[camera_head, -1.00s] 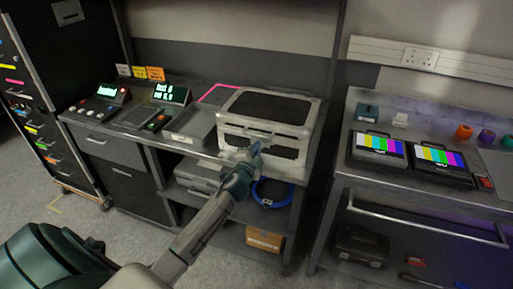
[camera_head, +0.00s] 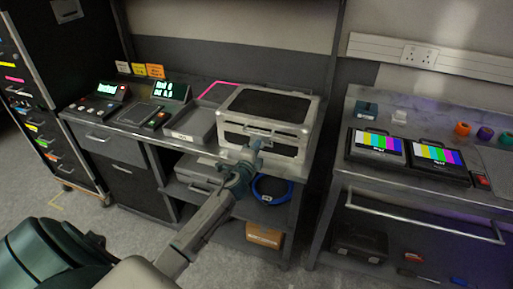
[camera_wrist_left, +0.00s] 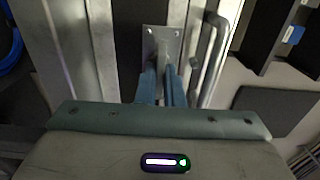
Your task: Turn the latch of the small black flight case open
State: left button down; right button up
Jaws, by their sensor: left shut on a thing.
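The small black flight case (camera_head: 265,103) has black panels and pale metal edges. It stands on the right end of the left bench, with its front facing me. My left gripper (camera_head: 254,149) is at the lower front of the case. In the left wrist view, the two blue fingers of the left gripper (camera_wrist_left: 164,78) are close together at the lower end of a metal latch plate (camera_wrist_left: 162,42) with screws. They are shut on the latch's turning part, which they mostly hide. A metal bar handle (camera_wrist_left: 212,55) runs beside the latch. My right gripper is not in view.
A grey tray (camera_head: 190,126) and small lit consoles are left of the case. A blue cable coil (camera_head: 272,190) and a cardboard box (camera_head: 264,236) are on shelves below. Another bench with two colour-bar monitors (camera_head: 440,160) stands right, across a gap.

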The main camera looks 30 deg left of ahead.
pick_arm(q)
jog(key=c, duration=1.6)
grip_release()
jog(key=shift+o, duration=0.2)
jog(key=shift+s, duration=0.1)
jog(key=shift+s+d+f, duration=0.1)
jog(key=shift+s+d, duration=0.05)
jog(key=shift+s, duration=0.2)
jog(key=b+v, duration=0.2)
jog(key=v, duration=0.8)
jog(key=shift+w, duration=0.1)
